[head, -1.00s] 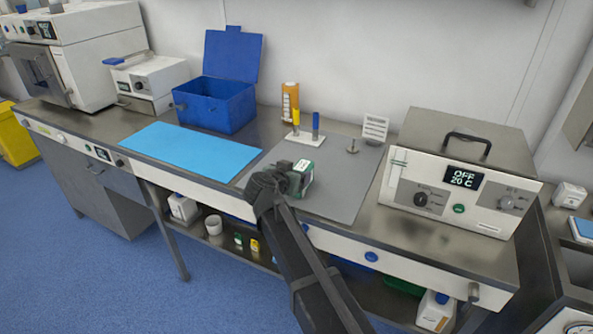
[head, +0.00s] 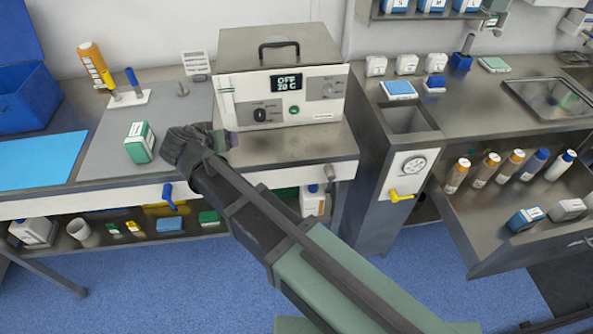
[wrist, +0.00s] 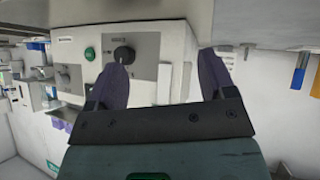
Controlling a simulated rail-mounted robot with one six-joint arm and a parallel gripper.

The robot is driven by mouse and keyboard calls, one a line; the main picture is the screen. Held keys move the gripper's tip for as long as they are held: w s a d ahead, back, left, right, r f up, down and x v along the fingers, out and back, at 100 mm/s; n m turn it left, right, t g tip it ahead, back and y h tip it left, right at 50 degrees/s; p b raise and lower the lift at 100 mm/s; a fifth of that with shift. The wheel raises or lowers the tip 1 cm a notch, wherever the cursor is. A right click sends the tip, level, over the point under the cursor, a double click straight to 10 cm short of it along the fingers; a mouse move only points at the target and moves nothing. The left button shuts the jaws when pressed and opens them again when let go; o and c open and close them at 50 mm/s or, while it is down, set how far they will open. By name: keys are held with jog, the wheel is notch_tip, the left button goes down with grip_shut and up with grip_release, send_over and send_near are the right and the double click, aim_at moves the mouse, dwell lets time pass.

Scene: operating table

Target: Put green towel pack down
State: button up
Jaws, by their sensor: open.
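The green towel pack (head: 140,142), a small green and white block, stands on the grey mat (head: 103,150) on the steel bench in the head view. My gripper (head: 222,140) is to the right of the pack and apart from it, in front of the box-shaped heating unit. In the wrist view my gripper (wrist: 168,85) shows two dark fingers spread apart with nothing between them. The pack does not show in the wrist view.
The heating unit (head: 285,95) with its display and knobs stands close behind my gripper. A blue mat (head: 38,160) and blue box (head: 27,98) lie left. An orange bottle (head: 92,58) stands at the back. A bench with an open drawer of bottles (head: 510,170) is at right.

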jog(key=d+g, duration=0.1)
jog(key=d, duration=0.3)
jog(key=w+d+f+h, duration=0.1)
jog(key=d, duration=0.4)
jog(key=d+f+m+g, duration=0.1)
jog(key=d, duration=0.4)
jog(key=shift+w+f+g, duration=0.15)
jog(key=shift+w+g, duration=0.1)
jog(key=shift+g, duration=0.05)
jog(key=s+d+f+g+y, duration=0.1)
jog(key=s+d, duration=0.4)
jog(key=d, duration=0.8)
jog(key=s+d+f+g+y, duration=0.1)
jog(key=s+d+g, duration=0.4)
jog(key=d, duration=0.9)
jog(key=shift+s+f+g+y, duration=0.4)
jog(key=shift+f+g, duration=0.2)
jog(key=shift+f, duration=0.3)
jog(key=shift+o, duration=0.5)
jog(key=shift+w, duration=0.15)
